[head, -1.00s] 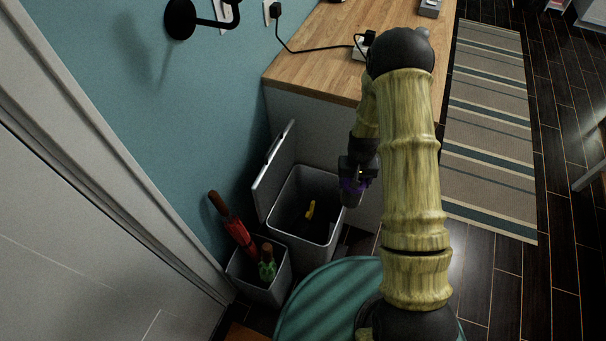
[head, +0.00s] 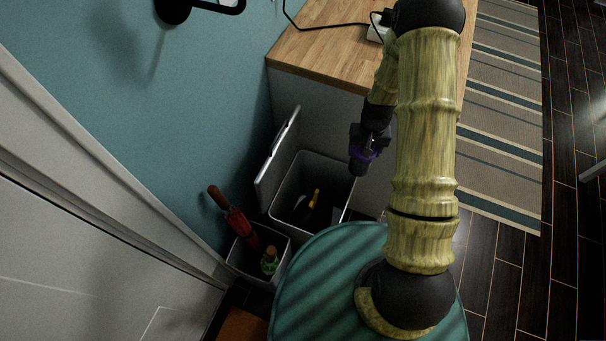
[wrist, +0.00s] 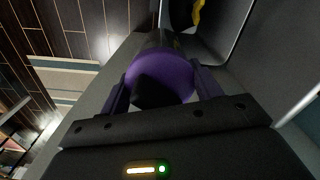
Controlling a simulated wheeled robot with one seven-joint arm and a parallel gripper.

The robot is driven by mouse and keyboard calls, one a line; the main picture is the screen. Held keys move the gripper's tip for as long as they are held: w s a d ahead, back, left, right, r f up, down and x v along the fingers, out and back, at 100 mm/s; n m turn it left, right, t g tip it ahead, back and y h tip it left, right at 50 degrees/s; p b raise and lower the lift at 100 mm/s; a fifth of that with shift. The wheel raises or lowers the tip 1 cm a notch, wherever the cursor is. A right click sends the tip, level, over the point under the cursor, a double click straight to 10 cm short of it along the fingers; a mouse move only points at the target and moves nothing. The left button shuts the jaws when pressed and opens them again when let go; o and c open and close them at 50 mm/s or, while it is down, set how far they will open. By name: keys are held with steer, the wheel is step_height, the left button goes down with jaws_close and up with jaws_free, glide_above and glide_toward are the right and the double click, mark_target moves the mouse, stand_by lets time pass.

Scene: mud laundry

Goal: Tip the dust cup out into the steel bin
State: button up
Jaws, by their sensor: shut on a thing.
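The steel bin (head: 281,203) stands against the counter with its lid (head: 277,160) raised on the left; something yellow lies inside it. My gripper (head: 368,140) is at the bin's right side, slightly above the rim. It is shut on the dust cup (head: 359,164), a dark cup with a purple band. In the wrist view the dust cup (wrist: 163,75) sits between the two fingers, and the bin's inner wall (wrist: 232,25) shows just beyond it. The cup's far end is dark, so I cannot tell its contents.
A smaller grey bin (head: 247,262) with a red umbrella (head: 240,226) and a green-topped item stands beside the steel bin. The wooden counter (head: 318,58) is behind, with a cable and socket block. A striped rug (head: 500,110) lies on the right.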

steer(key=s+a+f+n+b, duration=0.1)
steer(key=a+f+n+b, duration=0.2)
steer(key=a, duration=0.6)
steer(key=s+a+f+n+b, duration=0.2)
steer(key=a+f+b, duration=0.5)
steer(key=a+f, duration=0.2)
steer(key=shift+s+a+n, duration=0.15)
steer(key=shift+a+n, duration=0.1)
steer(key=shift+n, duration=0.15)
steer(key=shift+d+f, duration=0.15)
steer(key=shift+d, duration=0.05)
